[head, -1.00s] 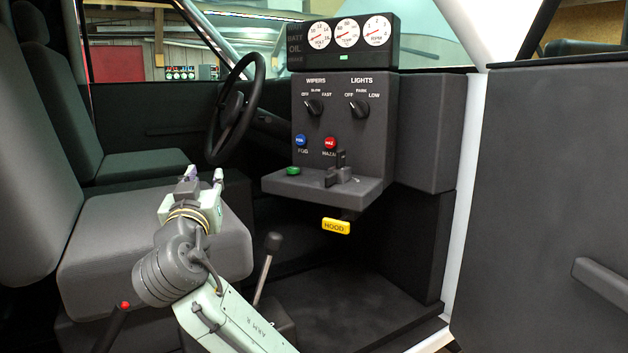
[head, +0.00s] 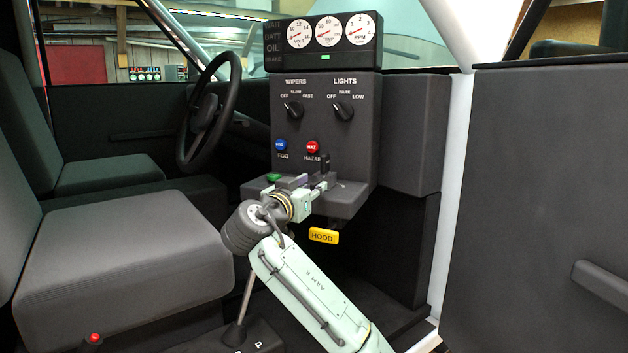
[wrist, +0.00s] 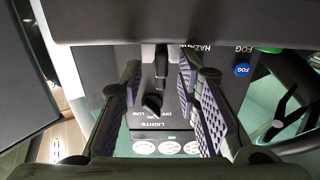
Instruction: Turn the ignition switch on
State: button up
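A dark upright lever (head: 325,162) stands on the small shelf (head: 345,201) of the dashboard console; I take it for the ignition switch, but no ignition label is readable. My gripper (head: 312,184) is at the shelf, partly covering the lever's base. In the wrist view, which is upside down, my gripper (wrist: 160,74) is open. Its two padded fingers lie to either side of the lever (wrist: 161,64), with visible gaps. Whether a finger touches it cannot be told.
The console (head: 365,85) carries the wipers knob (head: 293,110), lights knob (head: 343,110), blue fog button (head: 281,146) and red hazard button (head: 312,147). A yellow hood handle (head: 323,236) hangs below the shelf. The steering wheel (head: 210,112) and seat (head: 125,250) are left. A floor shifter (head: 248,285) stands below.

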jog(key=shift+x, duration=1.2)
jog(key=shift+c, duration=0.5)
grip_shut()
